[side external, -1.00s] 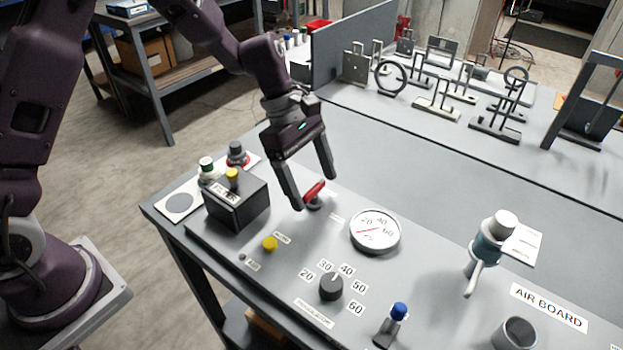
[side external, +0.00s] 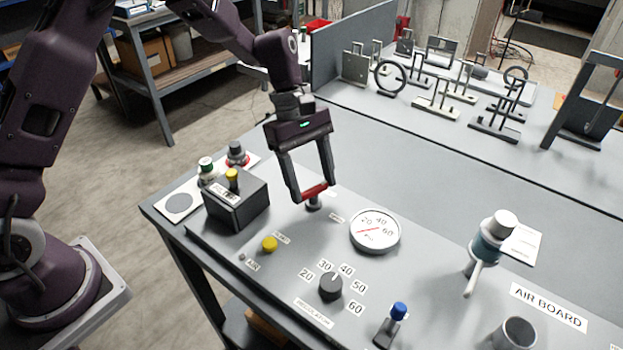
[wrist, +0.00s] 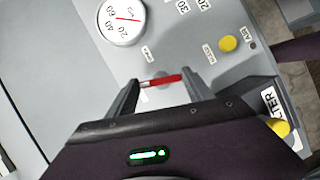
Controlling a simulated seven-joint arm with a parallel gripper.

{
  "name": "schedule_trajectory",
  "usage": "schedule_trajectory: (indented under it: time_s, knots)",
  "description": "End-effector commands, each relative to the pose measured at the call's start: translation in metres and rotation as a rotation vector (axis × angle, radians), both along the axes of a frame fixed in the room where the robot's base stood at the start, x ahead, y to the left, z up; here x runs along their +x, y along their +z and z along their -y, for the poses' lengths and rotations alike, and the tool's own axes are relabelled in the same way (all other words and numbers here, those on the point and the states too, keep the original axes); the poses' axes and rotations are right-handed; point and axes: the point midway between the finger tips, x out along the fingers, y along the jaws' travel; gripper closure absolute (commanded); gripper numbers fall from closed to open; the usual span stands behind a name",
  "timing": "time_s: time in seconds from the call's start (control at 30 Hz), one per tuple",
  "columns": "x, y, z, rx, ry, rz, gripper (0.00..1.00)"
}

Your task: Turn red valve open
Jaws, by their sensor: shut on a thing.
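The red valve (side external: 315,191) is a red lever handle on a short dark stem, standing on the grey panel between the black box and the gauge. My gripper (side external: 313,195) reaches down over it, with one finger at each end of the handle. In the wrist view the red handle (wrist: 161,82) spans the gap between the fingertips of my gripper (wrist: 160,86). The jaws are shut on the handle lengthwise. The stem is partly hidden below the handle.
A round gauge (side external: 375,231) is just right of the valve. A black box with a yellow button (side external: 237,203) stands to the left. A yellow knob (side external: 269,243) and a black regulator knob (side external: 330,286) are in front. The panel behind the valve is clear.

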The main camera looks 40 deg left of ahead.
Motion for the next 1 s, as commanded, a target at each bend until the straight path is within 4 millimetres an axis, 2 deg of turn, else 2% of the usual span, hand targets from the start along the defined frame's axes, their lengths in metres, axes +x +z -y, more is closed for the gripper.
schedule_trajectory:
  time_s: [1.0]
  knots:
    - [0.0051,0.0006,0.0038,0.002,-0.951,0.002,0.80]
